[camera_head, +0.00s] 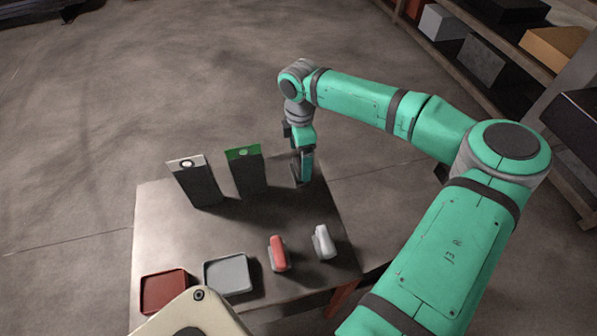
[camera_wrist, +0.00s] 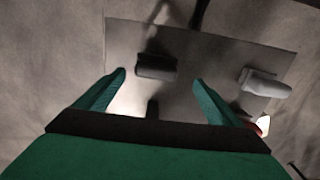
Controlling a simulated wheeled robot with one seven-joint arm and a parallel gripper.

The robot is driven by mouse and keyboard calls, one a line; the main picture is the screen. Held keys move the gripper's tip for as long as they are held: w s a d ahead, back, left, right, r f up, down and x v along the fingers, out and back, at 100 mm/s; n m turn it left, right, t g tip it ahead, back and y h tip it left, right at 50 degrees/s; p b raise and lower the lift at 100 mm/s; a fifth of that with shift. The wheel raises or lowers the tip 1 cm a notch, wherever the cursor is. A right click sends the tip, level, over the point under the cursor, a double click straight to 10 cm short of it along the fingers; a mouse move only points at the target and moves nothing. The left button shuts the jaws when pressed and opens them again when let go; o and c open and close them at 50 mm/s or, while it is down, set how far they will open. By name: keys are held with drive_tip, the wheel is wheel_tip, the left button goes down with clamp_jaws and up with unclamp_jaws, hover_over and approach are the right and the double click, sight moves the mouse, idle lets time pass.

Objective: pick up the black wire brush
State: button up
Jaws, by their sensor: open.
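The black wire brush (camera_wrist: 157,66) shows in the wrist view as a dark block lying on the table, ahead of my gripper and between the lines of its two fingers. My gripper (camera_wrist: 159,78) is open, with a finger to each side of the brush and a visible gap on both sides. In the head view my gripper (camera_head: 304,180) points down over the far right part of the table. A dark piece, apparently the brush (camera_head: 296,172), shows beside the fingers there, mostly hidden by them. I cannot tell how high the fingertips are above it.
The table (camera_head: 200,240) also bears two dark upright boxes, one white-topped (camera_head: 196,182) and one green-topped (camera_head: 246,173). A red tray (camera_head: 164,291) and a grey tray (camera_head: 229,274) lie near the front. A red item (camera_head: 278,254) and a white item (camera_head: 323,242) lie at right.

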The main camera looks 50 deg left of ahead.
sight(299, 172)
drive_tip(key=f, duration=0.9)
drive_tip(key=shift+w+a, duration=0.2)
drive_tip(key=shift+a, duration=0.1)
drive_tip(key=shift+c, duration=0.3)
drive_tip(key=c, duration=1.3)
drive_tip(key=shift+r, duration=0.1)
